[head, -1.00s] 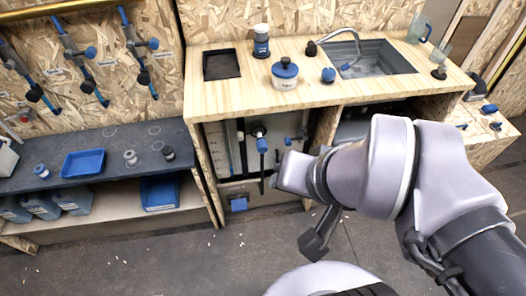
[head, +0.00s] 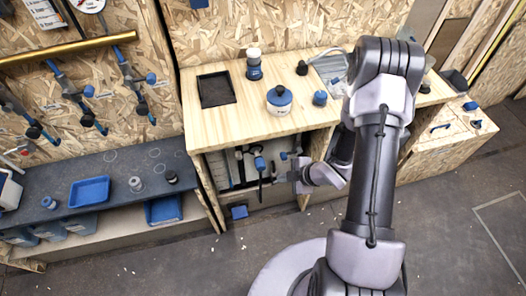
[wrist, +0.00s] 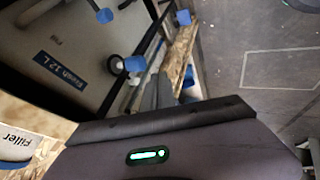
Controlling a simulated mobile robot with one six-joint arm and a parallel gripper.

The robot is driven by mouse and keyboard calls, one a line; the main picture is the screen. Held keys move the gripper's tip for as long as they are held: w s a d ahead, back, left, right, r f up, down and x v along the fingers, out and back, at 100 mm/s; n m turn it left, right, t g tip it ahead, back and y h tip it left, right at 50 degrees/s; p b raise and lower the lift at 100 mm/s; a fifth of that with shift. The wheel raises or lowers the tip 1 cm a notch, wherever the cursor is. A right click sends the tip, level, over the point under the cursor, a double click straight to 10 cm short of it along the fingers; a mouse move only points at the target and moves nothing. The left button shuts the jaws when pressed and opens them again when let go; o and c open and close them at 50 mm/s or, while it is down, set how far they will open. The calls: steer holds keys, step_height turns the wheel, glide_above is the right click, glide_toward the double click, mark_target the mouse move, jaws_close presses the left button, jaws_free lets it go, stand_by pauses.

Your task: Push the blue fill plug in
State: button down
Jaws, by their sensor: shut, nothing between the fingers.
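Under the wooden counter is an open bay with a pale tank, labelled "Fresh 12 L" (wrist: 61,70) in the wrist view. Several blue fittings show near it: one in a dark ring (wrist: 135,63), one at the top edge (wrist: 104,15) and one farther right (wrist: 183,17). I cannot tell for sure which is the fill plug. In the head view a blue fitting (head: 260,163) with a black part below sits in the bay. My gripper (head: 293,176) is shut and empty at the bay's right side, apart from that fitting. Its grey fingers (wrist: 158,92) point toward the bay in the wrist view.
The bay's wooden side edge (wrist: 182,52) runs close beside my fingers. A "Filler" label (wrist: 18,140) is at the lower left. The counter (head: 225,125) above carries a blue-lidded jar (head: 280,101) and a black tray (head: 216,90). The floor at right is open.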

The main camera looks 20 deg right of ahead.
mark_target(260, 164)
steer(key=w+a+f+b, duration=0.3)
steer(key=w+f+b, duration=0.1)
steer(key=w+f, duration=0.4)
steer(key=shift+w+a, duration=0.25)
steer(key=shift+a, duration=0.15)
